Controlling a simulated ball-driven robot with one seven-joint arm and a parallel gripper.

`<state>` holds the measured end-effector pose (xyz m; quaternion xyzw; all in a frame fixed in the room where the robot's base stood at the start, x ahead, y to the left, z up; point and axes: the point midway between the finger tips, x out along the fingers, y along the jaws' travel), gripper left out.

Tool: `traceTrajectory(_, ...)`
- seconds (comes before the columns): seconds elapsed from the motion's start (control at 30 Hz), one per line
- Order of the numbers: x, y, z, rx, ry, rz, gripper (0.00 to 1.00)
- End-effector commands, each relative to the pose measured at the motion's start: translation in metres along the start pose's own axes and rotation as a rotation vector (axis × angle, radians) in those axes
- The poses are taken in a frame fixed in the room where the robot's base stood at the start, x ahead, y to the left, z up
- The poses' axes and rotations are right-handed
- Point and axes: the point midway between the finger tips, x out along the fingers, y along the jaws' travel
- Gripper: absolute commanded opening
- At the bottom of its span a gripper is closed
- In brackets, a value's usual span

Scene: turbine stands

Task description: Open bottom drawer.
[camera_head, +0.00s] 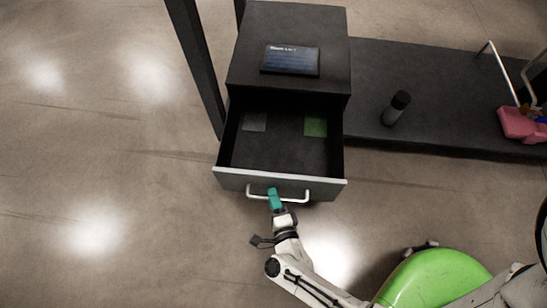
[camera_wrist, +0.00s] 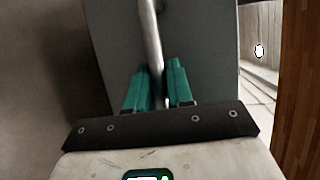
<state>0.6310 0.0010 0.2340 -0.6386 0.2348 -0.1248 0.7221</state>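A dark cabinet (camera_head: 248,62) stands at the upper middle of the head view. One drawer (camera_head: 279,182) is pulled well out of it, showing its inside. From above I cannot tell which level this drawer is. Its pale front has a silver bar handle (camera_head: 298,199). My gripper (camera_head: 273,192) is at the left part of this handle. In the wrist view, the handle bar (camera_wrist: 151,35) runs down between the teal fingers of my gripper (camera_wrist: 163,65). They are close on both sides of the bar and look shut on it.
A grey square (camera_head: 255,121) and a green square (camera_head: 316,127) lie in the drawer. A dark box (camera_head: 291,60) lies on the cabinet. A black bottle (camera_head: 396,108) and pink bin (camera_head: 521,124) are on the low platform (camera_head: 440,90) at right. A dark post (camera_head: 196,62) stands left.

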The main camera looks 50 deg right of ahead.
Motion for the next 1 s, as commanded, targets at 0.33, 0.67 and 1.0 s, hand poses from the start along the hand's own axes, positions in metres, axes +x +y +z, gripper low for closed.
traceTrajectory(0.33, -0.002, 0.0, 0.001, 0.0, -0.002, 0.002, 0.27)
traceTrajectory(0.67, -0.052, -0.001, 0.001, 0.0, -0.004, 0.005, 0.27)
traceTrajectory(1.0, -0.102, 0.0, 0.001, 0.0, -0.004, 0.003, 0.27)
